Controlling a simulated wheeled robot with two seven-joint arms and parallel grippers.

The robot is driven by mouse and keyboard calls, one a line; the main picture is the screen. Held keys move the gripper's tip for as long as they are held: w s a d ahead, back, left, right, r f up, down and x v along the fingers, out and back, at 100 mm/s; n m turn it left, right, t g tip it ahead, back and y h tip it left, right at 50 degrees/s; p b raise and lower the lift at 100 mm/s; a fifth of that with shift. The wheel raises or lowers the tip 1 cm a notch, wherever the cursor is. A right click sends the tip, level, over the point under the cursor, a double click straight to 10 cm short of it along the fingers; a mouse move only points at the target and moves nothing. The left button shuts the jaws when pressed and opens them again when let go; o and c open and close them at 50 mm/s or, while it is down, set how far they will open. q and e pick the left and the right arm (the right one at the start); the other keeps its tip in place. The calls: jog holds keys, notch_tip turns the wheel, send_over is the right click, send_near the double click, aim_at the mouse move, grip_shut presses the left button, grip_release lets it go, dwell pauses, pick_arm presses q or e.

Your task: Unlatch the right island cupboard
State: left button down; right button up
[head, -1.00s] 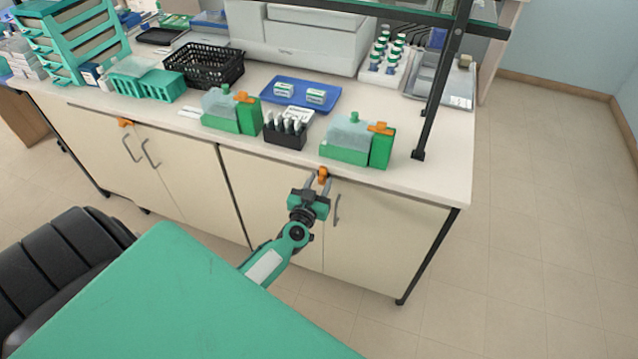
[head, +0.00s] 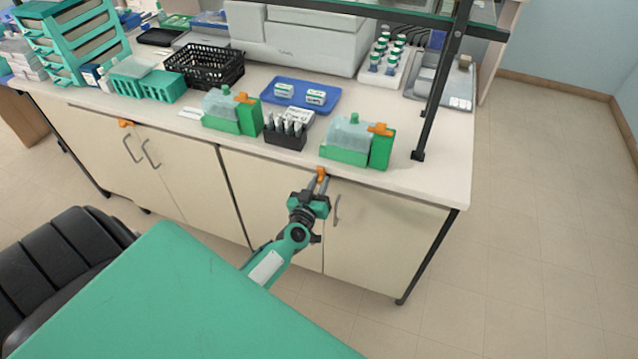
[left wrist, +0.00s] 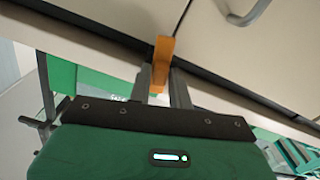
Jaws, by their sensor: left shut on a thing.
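The right island cupboard (head: 375,238) is a pair of cream doors under the counter, and both doors look closed. An orange latch (head: 321,172) sits at the top of the seam between the doors. My left gripper (head: 319,181) is at this latch, with its fingers shut on it. In the left wrist view the orange latch (left wrist: 162,62) shows between the two grey fingers (left wrist: 161,80). A grey door handle (head: 337,210) is just right of the gripper. The left door's handle is hidden behind my gripper. My right gripper is not in view.
Green staining boxes (head: 346,155) stand near the counter's front edge (head: 425,197) above the latch. The left cupboard (head: 110,150) has its own orange latch (head: 125,123). A dark chair (head: 75,245) stands at lower left. The floor to the right is clear.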

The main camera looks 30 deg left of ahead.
pick_arm(q)
jog(key=n, duration=0.3)
jog(key=shift+n, duration=0.3)
jog(key=n, duration=0.3)
jog(key=shift+f+n, duration=0.1)
jog(key=shift+n, duration=0.2)
jog(key=n+b, duration=0.1)
jog(key=n, duration=0.3)
jog(key=shift+n, duration=0.3)
jog(key=shift+a+n+b, duration=0.1)
jog(key=shift+n+b, duration=0.45)
jog(key=shift+n, duration=1.05)
jog(key=c, duration=1.4)
grip_release()
jog(key=shift+s, duration=0.1)
